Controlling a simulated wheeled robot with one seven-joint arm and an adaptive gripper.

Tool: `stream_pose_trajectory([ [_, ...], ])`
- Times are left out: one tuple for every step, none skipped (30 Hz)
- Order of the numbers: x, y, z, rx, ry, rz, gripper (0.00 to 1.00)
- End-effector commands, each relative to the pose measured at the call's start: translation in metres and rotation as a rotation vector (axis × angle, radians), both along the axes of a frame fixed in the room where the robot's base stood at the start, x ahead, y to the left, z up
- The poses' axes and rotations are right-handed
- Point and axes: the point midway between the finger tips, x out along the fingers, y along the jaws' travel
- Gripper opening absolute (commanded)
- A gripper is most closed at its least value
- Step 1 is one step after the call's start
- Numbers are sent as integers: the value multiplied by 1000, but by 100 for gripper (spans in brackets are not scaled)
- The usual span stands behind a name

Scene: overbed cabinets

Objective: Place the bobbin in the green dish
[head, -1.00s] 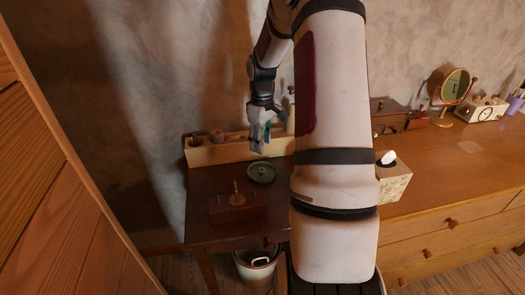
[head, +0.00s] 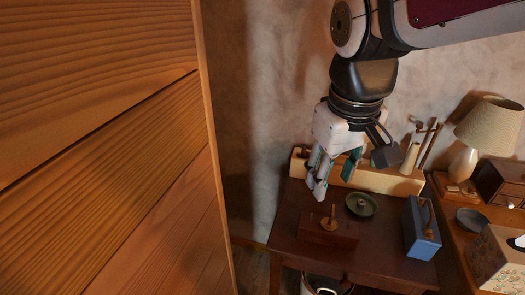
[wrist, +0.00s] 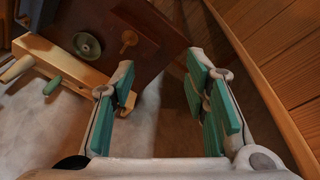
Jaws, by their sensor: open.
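A small wooden piece with a round top (head: 330,222) stands upright on a dark red-brown block on the small dark table; it looks like the bobbin, though its shape is too small to be sure. It also shows in the wrist view (wrist: 128,38). The round green dish (head: 361,204) lies behind and right of the block, with a small knob at its middle; it also shows in the wrist view (wrist: 88,45). My gripper (head: 335,178) is open and empty above the table, behind the block and left of the dish. Its teal-padded fingers show in the wrist view (wrist: 163,95).
A blue box with a handle (head: 422,228) stands right of the dish. A pale wooden rack (head: 375,180) holding small items runs along the wall. A large wooden panel (head: 110,150) fills the left. A lamp (head: 490,130) and tissue box (head: 497,260) stand on the right dresser.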

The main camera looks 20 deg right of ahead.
Motion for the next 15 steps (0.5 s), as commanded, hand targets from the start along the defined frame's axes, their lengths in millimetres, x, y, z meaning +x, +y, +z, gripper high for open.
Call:
stream_pose_trajectory([
  [-16, 12, 2, 11, -25, 3, 42],
  [-26, 18, 1, 21, -33, 1, 42],
  [-37, 25, 1, 33, -43, -2, 42],
  [-45, 29, 0, 43, -51, -5, 42],
  [-52, 33, -2, 53, -57, -8, 42],
  [-60, 38, -3, 64, -65, -9, 42],
  [-66, 41, -5, 72, -68, -11, 42],
  [-71, 43, -6, 79, -73, -11, 42],
  [-76, 45, -7, 87, -77, -13, 42],
  [-79, 47, -8, 92, -79, -13, 42],
  [-81, 48, -9, 96, -81, -14, 42],
  [-84, 49, -10, 99, -82, -15, 42],
  [-85, 49, -10, 101, -82, -17, 42],
  [-85, 50, -11, 102, -82, -16, 42],
  [-86, 50, -11, 104, -82, -17, 42],
])
